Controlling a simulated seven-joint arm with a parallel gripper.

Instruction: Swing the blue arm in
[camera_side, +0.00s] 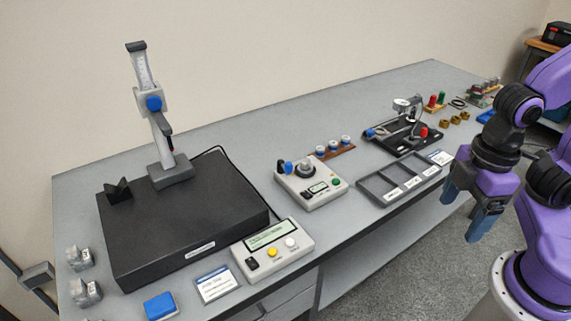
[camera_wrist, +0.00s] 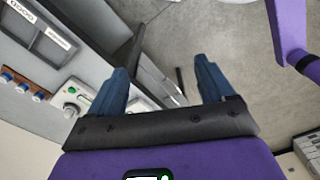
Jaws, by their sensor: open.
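A black fixture plate (camera_side: 402,140) with a dial gauge (camera_side: 403,106) lies toward the back of the bench in the side view. A blue-tipped arm (camera_side: 370,133) is at its left edge and a red-tipped part (camera_side: 424,132) at its right. Another blue-tipped part (camera_side: 288,167) stands on a grey control box; I cannot tell which blue part is the named arm. My gripper (camera_side: 464,212) is open and empty, right of the bench's front edge and apart from the fixture. In the wrist view its blue fingers (camera_wrist: 161,70) are spread with nothing between.
A grey compartment tray (camera_side: 378,196) lies in front of the fixture, near the bench edge. The grey control box (camera_side: 325,197) is left of it. A black surface plate (camera_side: 185,225) carries a height gauge (camera_side: 158,125). Small red, green and brass parts are at the far end.

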